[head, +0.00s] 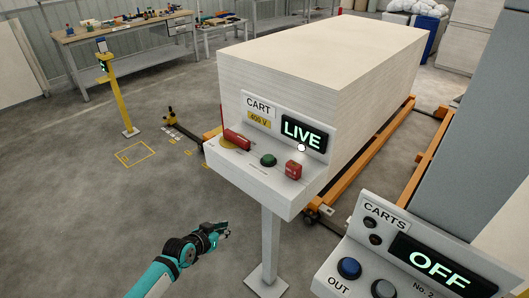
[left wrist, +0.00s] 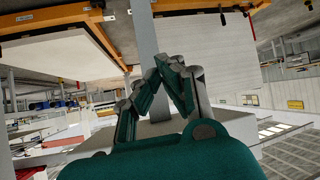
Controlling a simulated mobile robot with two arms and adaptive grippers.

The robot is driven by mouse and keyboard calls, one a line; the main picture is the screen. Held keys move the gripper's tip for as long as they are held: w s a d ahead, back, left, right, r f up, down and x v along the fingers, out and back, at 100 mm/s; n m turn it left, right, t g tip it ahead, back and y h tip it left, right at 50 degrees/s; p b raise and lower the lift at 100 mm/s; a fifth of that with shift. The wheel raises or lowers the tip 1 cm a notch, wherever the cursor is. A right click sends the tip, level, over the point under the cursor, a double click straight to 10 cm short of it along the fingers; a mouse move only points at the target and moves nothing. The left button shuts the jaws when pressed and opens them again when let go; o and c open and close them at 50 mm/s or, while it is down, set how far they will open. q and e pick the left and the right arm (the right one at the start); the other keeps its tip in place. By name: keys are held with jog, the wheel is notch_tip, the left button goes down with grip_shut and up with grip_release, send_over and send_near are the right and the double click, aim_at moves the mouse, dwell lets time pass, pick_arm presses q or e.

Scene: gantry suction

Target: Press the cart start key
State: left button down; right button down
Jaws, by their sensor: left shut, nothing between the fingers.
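The CART panel (head: 258,200) stands on a white post, with a lit LIVE display (head: 303,134) and a 400 V label. No legend naming the start key is readable. My left gripper (head: 226,231) is below and left of the panel ledge, apart from it. Its fingers also show in the left wrist view (left wrist: 172,62), closed together and empty, with the post (left wrist: 143,35) behind them. My right gripper is not in view.
A second panel, CARTS (head: 385,210), at lower right shows OFF and has a blue button (head: 349,268) marked OUT. A large pale block (head: 330,60) on an orange frame stands behind the CART panel. A yellow post (head: 118,95) stands at left.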

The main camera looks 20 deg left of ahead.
pick_arm(q)
jog(key=w+d+r+m+t+h, duration=0.1)
jog(key=w+d+r+t+h, duration=0.1)
jog(key=r, duration=1.2)
jog(key=w+d+r+m+t+h, duration=0.2)
jog(key=d+r, duration=0.1)
jog(key=r, duration=1.2)
jog(key=shift+w+h, duration=0.3)
jog(key=p, duration=0.3)
send_over(269, 159)
jog(key=s+a, duration=0.1)
jog(key=s, duration=0.1)
jog(key=shift+w+a+f, duration=0.1)
jog(key=shift+w+f, duration=0.1)
jog(key=shift+f, duration=0.4)
notch_tip(269, 159, down, 4)
jog(key=shift+w+r, duration=0.1)
jog(key=shift+r, duration=0.1)
jog(key=shift+f, duration=0.35)
